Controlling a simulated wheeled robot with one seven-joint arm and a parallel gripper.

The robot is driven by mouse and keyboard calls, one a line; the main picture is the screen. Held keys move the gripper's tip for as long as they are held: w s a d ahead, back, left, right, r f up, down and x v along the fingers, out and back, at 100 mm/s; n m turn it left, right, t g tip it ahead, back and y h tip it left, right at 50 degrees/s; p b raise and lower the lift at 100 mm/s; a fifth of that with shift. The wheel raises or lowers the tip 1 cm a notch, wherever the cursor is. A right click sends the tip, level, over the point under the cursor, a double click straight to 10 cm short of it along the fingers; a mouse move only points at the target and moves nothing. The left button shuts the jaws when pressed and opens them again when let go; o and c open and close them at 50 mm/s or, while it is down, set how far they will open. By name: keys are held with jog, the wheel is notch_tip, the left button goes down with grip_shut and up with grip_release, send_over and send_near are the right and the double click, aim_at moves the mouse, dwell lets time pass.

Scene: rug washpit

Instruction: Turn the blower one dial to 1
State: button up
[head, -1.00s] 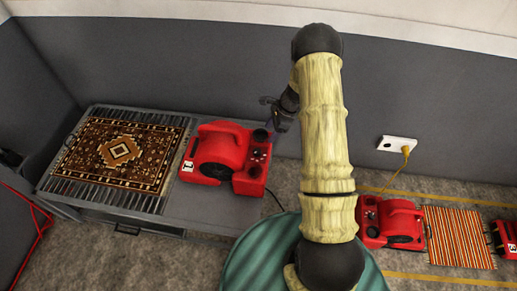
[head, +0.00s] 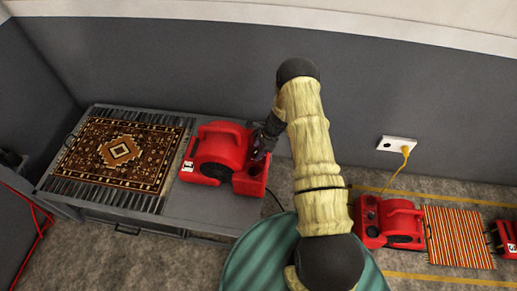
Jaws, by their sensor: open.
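The red blower labelled 1 (head: 222,150) stands on the right part of the grey bench. Its control panel is at its right end and is mostly hidden behind my gripper, so I cannot see the dial or its setting. My gripper (head: 260,152) is at that panel, reaching in from the upper right. It is small and dark here, and I cannot tell whether it touches the dial. I see nothing held in it.
A patterned rug (head: 120,152) lies on the grey bench (head: 190,207) left of the blower. Another red blower (head: 390,222) and a striped rug (head: 457,238) are on the floor at right. A yellow plug (head: 405,150) sits in a wall outlet. The grey wall stands close behind.

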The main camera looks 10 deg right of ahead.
jog(key=c, duration=1)
jog(key=shift+o, duration=0.2)
jog(key=shift+n, duration=0.4)
jog(key=n+g+b, duration=0.1)
jog(key=n+b, duration=0.1)
jog(key=n, duration=0.1)
jog(key=shift+w+f, duration=0.15)
jog(key=n+g+b, duration=0.1)
jog(key=n, duration=0.1)
jog(key=n+g+b, duration=0.1)
jog(key=n+b, duration=0.1)
jog(key=shift+w+n+h, duration=0.15)
jog(key=shift+n+h, duration=0.15)
jog(key=shift+h, duration=0.1)
jog(key=n+g+h+b, duration=0.1)
jog(key=n, duration=0.3)
jog(key=shift+a+b, duration=0.15)
jog(key=shift+b, duration=0.25)
jog(key=shift+w+n+g+h+b, duration=0.1)
jog(key=shift+n+g+h+b, duration=0.4)
jog(key=shift+n, duration=1.3)
jog(key=shift+r, duration=0.2)
